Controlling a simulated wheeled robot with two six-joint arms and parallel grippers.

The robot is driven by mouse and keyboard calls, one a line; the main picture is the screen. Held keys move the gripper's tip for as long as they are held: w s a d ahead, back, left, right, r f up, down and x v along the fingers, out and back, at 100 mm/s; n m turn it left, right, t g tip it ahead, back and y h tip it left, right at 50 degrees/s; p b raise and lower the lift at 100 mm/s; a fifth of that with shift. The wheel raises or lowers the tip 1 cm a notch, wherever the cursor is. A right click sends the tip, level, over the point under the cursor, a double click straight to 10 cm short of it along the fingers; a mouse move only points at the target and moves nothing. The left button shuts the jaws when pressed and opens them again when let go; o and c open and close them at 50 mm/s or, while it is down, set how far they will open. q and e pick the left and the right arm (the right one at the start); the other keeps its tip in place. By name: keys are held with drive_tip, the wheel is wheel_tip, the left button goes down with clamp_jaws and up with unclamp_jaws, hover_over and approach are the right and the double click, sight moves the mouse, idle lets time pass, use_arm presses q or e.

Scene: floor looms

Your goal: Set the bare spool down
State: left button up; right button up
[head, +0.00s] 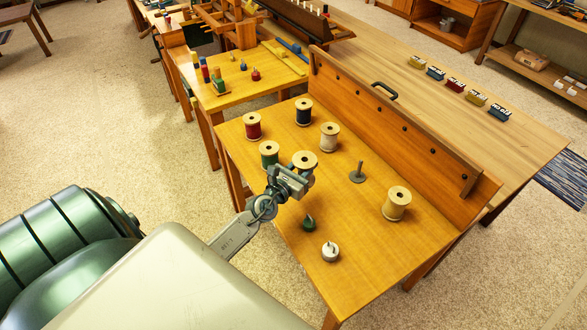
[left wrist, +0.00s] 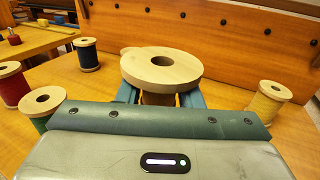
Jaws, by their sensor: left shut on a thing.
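My left gripper (head: 292,181) is shut on a bare spool (head: 304,161), with its fingers around the core under the top flange. The spool is upright. In the left wrist view its wide pale flange (left wrist: 185,68) has a dark centre hole, and brown core shows between the blue fingers (left wrist: 160,98). The gripper hides its lower part, so I cannot tell whether it touches the orange wooden table (head: 365,235). An empty upright peg on a grey round base (head: 357,175) stands to its right. My right gripper is not in view.
Wound spools stand around: red (head: 253,127), dark blue (head: 304,113), cream (head: 330,138), green (head: 269,153) close on the left, tan (head: 397,204) at right. A small green object (head: 309,222) and a silver one (head: 330,252) sit in front. A raised wooden board (head: 390,120) bounds the back.

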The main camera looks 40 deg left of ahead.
use_arm(q)
drive_tip(key=f+b, duration=0.1)
drive_tip(key=a+f+b, duration=0.1)
drive_tip(key=shift+w+f, duration=0.1)
drive_tip(key=shift+f, duration=0.3)
wheel_tip(320, 180, down, 8)
drive_tip(key=b, duration=0.7)
drive_tip(key=shift+d+r+b, duration=0.1)
drive_tip(key=shift+r+b, duration=0.1)
drive_tip(key=shift+b, duration=0.15)
drive_tip(key=shift+r, duration=0.15)
drive_tip(key=o, duration=1)
